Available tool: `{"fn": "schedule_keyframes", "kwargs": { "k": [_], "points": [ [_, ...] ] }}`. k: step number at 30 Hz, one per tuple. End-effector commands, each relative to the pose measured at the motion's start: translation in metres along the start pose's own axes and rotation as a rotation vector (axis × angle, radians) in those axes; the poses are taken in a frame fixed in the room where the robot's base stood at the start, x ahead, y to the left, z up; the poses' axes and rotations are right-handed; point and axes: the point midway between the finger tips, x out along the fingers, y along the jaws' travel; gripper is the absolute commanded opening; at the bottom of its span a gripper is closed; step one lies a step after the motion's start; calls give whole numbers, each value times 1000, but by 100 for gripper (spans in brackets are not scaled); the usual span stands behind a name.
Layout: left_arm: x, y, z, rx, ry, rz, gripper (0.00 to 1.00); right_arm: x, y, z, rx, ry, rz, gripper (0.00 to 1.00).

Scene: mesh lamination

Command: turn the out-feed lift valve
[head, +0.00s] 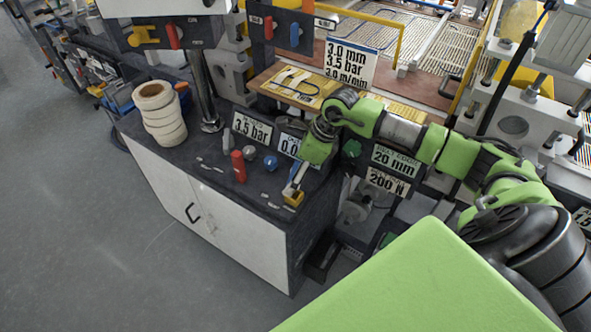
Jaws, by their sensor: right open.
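My right arm (440,145) reaches in from the right over a dark-topped cabinet. Its gripper (295,187) points down at the cabinet's right front corner, jaws open, with nothing seen between them. A small yellow block (292,199) is at the fingertips; I cannot tell whether they touch it. On the top to the left stand a red upright handle (238,166), a grey round knob (250,152) and a blue round knob (270,163). I cannot tell which of these is the out-feed lift valve, as the small labels are unreadable. My left gripper is not in view.
A stack of cream rolls (160,115) stands at the cabinet's left end. A "3.5 bar" sign (252,128) and another sign, partly hidden by my arm, stand behind the knobs. Panels with red and blue levers (294,35) are farther back. The floor (80,210) at left is clear.

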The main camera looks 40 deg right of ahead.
Motion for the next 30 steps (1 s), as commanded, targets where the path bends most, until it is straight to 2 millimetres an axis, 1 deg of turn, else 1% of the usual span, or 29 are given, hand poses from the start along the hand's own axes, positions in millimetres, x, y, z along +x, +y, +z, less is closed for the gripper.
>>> {"fn": "schedule_keyframes", "kwargs": {
  "k": [3, 4, 5, 6, 8, 9, 10, 14, 17, 21, 24, 27, 30],
  "points": [
    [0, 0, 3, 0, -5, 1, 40, 0, 0, 0, 0, 0, 0, 85],
    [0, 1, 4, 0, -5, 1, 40, 0, 0, 0, 0, 0, 0, 80],
    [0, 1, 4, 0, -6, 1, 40, 0, 0, 0, 0, 0, 0, 72],
    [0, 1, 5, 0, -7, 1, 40, 0, 0, 0, 0, 0, 0, 61],
    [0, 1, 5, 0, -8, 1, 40, 0, 0, 0, 0, 0, 0, 46],
    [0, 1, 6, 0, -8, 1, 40, 0, 0, 0, 0, 0, 0, 35],
    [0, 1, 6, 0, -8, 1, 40, 0, 0, 0, 0, 0, 0, 29],
    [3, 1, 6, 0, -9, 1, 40, 1, -1, -1, -9, 1, 2, 29],
    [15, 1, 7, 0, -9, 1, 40, 3, -2, -4, -49, 2, 17, 29],
    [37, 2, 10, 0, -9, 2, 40, 4, -4, -7, -155, 0, 59, 29],
    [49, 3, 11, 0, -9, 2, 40, 2, -5, -9, -234, 1, 93, 29],
    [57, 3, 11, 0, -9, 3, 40, 0, -5, -10, -301, 0, 122, 29],
    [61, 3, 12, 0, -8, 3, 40, -2, -5, -10, -342, 1, 140, 29]
  ]
}}
